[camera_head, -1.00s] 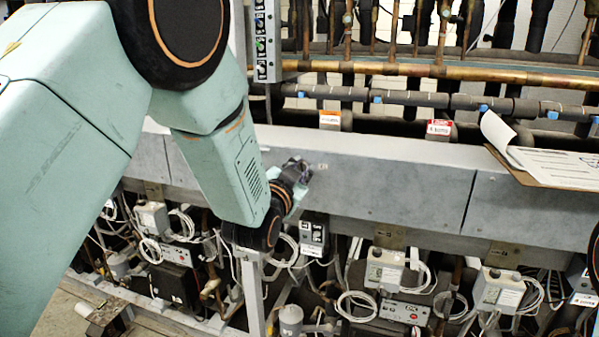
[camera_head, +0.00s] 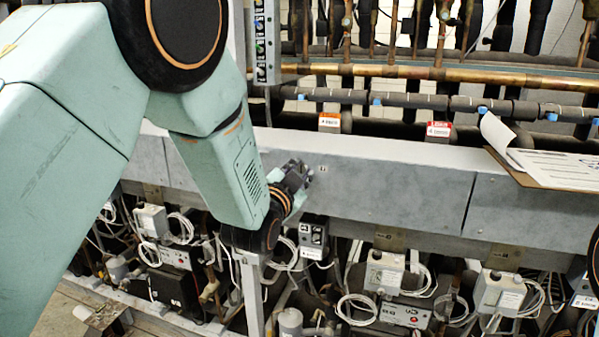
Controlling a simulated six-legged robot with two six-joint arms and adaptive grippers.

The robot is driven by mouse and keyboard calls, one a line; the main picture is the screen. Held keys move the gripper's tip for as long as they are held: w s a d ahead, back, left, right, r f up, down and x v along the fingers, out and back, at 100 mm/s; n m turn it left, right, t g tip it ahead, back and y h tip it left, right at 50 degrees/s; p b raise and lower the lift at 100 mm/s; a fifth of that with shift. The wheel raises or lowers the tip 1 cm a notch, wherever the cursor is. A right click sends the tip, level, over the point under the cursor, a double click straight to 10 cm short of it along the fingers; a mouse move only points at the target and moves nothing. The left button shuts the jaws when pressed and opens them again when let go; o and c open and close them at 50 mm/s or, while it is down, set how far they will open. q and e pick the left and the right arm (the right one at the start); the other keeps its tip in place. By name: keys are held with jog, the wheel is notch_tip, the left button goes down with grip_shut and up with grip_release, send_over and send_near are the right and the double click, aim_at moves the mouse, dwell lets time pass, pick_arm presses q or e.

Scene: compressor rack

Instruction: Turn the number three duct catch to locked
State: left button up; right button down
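A long grey duct (camera_head: 400,190) runs across the middle of the head view, its front made of panels. My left gripper (camera_head: 302,172) is small and dark at the end of my teal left arm, up against the duct's front face. A small mark (camera_head: 322,168) shows on the duct just right of the fingers. The catch itself is not clearly seen; the gripper may hide it. I cannot tell whether the fingers are open or shut. My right gripper is not in view.
A clipboard with papers (camera_head: 560,168) lies on the duct at the right. Copper pipes (camera_head: 440,72) run behind. Below hang control boxes (camera_head: 384,272) and coiled white cables (camera_head: 356,308). A switch strip (camera_head: 262,40) stands at upper left.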

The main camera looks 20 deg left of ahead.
pick_arm(q)
jog(key=o, duration=0.4)
jog(key=s, duration=1.2)
jog(key=shift+a, duration=0.2)
